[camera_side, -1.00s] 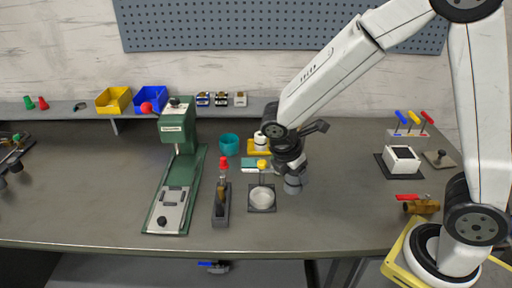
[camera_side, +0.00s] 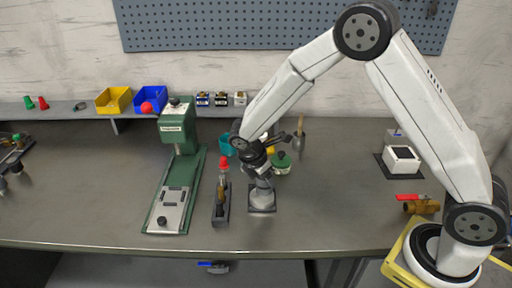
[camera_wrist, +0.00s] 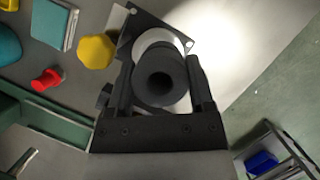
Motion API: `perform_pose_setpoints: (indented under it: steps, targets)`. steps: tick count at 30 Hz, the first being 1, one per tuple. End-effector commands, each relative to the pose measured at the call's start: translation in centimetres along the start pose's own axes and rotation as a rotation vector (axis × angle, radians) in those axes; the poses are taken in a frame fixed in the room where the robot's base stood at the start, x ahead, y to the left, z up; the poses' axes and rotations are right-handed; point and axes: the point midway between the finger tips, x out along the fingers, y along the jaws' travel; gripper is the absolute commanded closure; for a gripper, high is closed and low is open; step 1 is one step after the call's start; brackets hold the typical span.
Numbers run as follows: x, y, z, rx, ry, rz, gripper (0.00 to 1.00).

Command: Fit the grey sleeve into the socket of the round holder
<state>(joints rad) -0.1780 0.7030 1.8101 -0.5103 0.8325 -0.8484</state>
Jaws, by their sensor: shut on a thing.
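The grey sleeve (camera_wrist: 162,78) is between the two fingers of my gripper (camera_wrist: 160,90) in the wrist view, its dark bore facing the camera. The round holder (camera_wrist: 150,40) has a pale disc on a dark square plate and shows behind the sleeve. In the side view my gripper (camera_side: 263,177) is over the holder (camera_side: 262,204), pointing down and shut on the sleeve. The sleeve hides the socket. I cannot tell whether its lower end is above the socket, touching it or inside.
A narrow dark stand with a red-topped tool (camera_side: 223,164) stands close left of the holder. The green press (camera_side: 178,170) is farther left. A green round object (camera_side: 281,163) and an upright wooden-handled tool (camera_side: 299,135) stand behind. The table right of the holder (camera_side: 340,205) is clear.

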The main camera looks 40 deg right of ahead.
Motion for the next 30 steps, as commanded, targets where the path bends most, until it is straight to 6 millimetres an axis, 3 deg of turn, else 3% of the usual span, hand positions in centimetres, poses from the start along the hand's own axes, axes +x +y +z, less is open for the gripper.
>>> perform_pose_setpoints:
  steps: [11,22,30]
  targets:
    - [0.5,0.5,-0.3,0.0,0.0,0.0,0.96]
    - [3.4,0.8,-1.6,0.0,0.0,0.001,0.96]
    - [3.6,0.8,-1.6,0.0,0.001,0.002,0.96]
